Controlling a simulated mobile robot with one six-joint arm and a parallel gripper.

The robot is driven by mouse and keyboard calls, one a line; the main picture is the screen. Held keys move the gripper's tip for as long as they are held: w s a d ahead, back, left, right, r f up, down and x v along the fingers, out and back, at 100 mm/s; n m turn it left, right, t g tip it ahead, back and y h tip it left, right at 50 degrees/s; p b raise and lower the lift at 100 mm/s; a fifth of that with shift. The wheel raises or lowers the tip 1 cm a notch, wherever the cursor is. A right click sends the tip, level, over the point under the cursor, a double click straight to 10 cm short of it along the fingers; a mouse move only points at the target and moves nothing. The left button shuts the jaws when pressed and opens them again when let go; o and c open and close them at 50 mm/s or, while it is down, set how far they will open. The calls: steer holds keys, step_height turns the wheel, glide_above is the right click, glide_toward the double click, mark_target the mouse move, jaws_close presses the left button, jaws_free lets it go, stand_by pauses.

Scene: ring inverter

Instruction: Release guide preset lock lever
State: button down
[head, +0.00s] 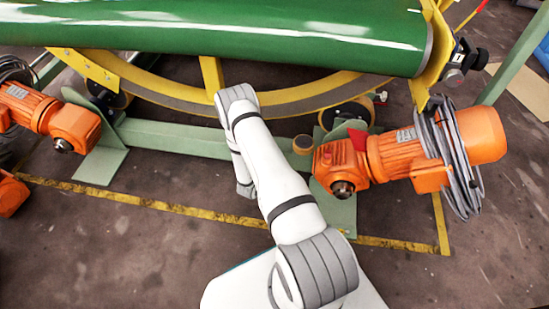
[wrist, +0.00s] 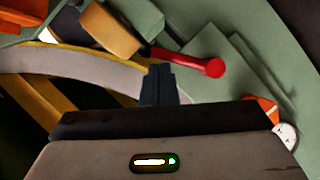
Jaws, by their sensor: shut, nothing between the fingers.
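A red lever with a round knob (wrist: 214,68) shows in the wrist view, above and to the right of my fingertips. Its rod runs left toward a tan block (wrist: 110,30). I take it to be the lock lever, but no label shows. My gripper (wrist: 160,72) is shut and empty, with its dark fingers close together. In the picture the fingertips lie just below the lever's rod and appear apart from it; the depth between them is hard to judge. In the head view my gripper cannot be made out.
A large green cylinder (head: 230,30) lies across a yellow ring (head: 290,98). A green frame beam (head: 170,135) runs below it. Orange motors stand left (head: 50,115) and right (head: 440,145), the right one with coiled grey cable (head: 460,185).

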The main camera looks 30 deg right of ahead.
stand_by(0.4)
steer(key=s+a+r+p, duration=0.4)
steer(key=a+r+p, duration=0.1)
steer(key=a+r, duration=0.2)
steer(key=shift+a, duration=0.65)
